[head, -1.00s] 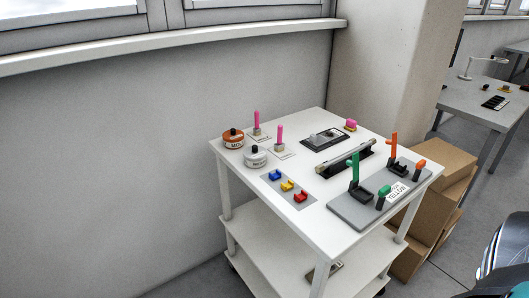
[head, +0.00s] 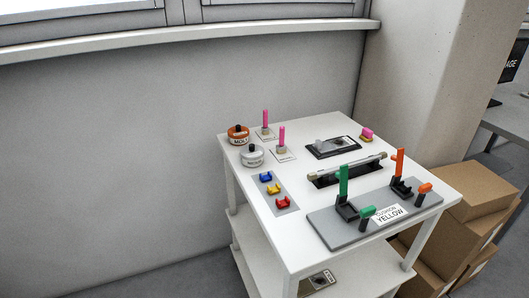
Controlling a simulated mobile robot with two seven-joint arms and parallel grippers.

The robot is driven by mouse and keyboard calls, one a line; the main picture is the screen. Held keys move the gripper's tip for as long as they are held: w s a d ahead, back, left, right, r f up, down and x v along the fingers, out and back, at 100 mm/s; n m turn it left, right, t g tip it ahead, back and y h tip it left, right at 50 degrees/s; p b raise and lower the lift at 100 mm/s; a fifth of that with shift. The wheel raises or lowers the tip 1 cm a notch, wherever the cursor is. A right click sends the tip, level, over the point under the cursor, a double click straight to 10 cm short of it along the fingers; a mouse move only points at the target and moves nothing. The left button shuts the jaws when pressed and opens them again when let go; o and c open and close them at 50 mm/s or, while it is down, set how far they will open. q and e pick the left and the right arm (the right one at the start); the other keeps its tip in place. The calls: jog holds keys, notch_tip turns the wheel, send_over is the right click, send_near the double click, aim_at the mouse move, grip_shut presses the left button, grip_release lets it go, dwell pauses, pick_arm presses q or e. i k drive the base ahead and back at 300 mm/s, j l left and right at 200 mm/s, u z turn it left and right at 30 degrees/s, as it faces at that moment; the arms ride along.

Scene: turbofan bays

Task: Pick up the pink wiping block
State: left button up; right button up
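The pink wiping block (head: 367,133) sits at the far right corner of the white cart's top (head: 320,196). It is small, with a pink upper part on a yellowish base. It stands to the right of a dark plate with a grey part on it (head: 333,147). Neither of my grippers shows in the head view, and nothing touches the block.
On the cart stand an orange tin (head: 238,136), a white tin (head: 252,157), two pink-handled tools (head: 282,138), a grey bar on a black stand (head: 347,168) and a grey board (head: 350,232) with green and orange handles. Cardboard boxes (head: 470,205) stand right of the cart.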

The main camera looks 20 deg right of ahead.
aim_at(366, 134)
jog(key=k+l, duration=0.1)
jog(key=l, duration=0.25)
jog(key=k+l, duration=0.1)
jog(key=l, duration=0.25)
jog(key=k+l, duration=0.1)
jog(key=l, duration=0.25)
jog(key=k+l, duration=0.1)
jog(key=l, duration=0.25)
